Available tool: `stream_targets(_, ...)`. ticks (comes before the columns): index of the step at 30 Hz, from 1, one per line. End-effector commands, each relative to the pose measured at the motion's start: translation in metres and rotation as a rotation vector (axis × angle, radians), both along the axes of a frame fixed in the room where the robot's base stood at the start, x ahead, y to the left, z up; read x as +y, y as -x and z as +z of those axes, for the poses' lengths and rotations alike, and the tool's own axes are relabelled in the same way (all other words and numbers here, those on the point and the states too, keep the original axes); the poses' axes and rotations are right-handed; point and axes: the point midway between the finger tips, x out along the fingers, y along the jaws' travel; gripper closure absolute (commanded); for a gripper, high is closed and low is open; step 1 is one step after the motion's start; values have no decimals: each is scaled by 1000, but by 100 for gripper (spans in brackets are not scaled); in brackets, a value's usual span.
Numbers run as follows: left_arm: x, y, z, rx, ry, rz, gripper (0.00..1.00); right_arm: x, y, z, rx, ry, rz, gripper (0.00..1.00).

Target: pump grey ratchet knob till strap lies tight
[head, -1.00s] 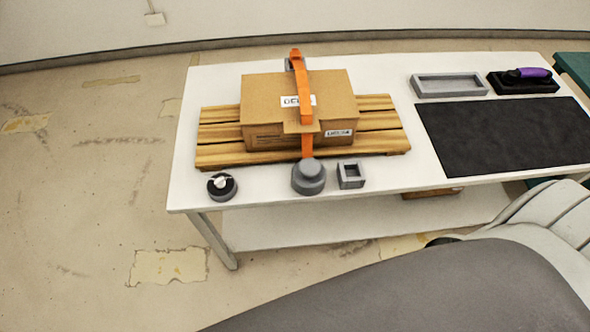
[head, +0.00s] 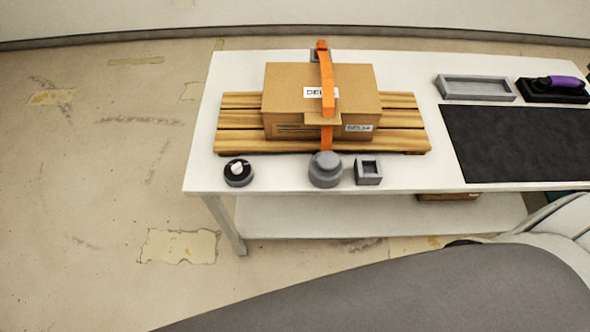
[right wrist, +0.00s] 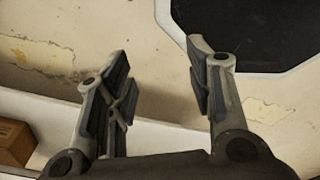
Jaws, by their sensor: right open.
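The grey ratchet knob (head: 325,169) stands near the table's front edge, in front of a cardboard box (head: 290,115) on a wooden pallet (head: 235,122). An orange strap (head: 326,75) runs over the box and down its front to the knob. The strap stands up in a raised bend at the back and looks loose over the top. My right gripper (right wrist: 160,65) is open and empty in the right wrist view, with floor and a table edge beyond it, away from the knob. My left gripper is not in view.
A small grey square holder (head: 368,172) stands just right of the knob. A round black-and-grey piece (head: 238,173) sits to its left. A black mat (head: 520,142), a grey tray (head: 476,88) and a purple-handled tool (head: 566,82) lie on the right.

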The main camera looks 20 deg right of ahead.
Motion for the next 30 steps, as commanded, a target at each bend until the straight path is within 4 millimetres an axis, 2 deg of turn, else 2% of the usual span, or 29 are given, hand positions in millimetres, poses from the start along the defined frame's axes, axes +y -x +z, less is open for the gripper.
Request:
stream_targets(1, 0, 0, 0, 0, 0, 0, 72, 0, 0, 0, 0, 0, 0, 54)
stream_targets(12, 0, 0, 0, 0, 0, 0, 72, 0, 0, 0, 0, 0, 0, 100)
stream_targets(30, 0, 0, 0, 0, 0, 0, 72, 0, 0, 0, -1, 0, 0, 100)
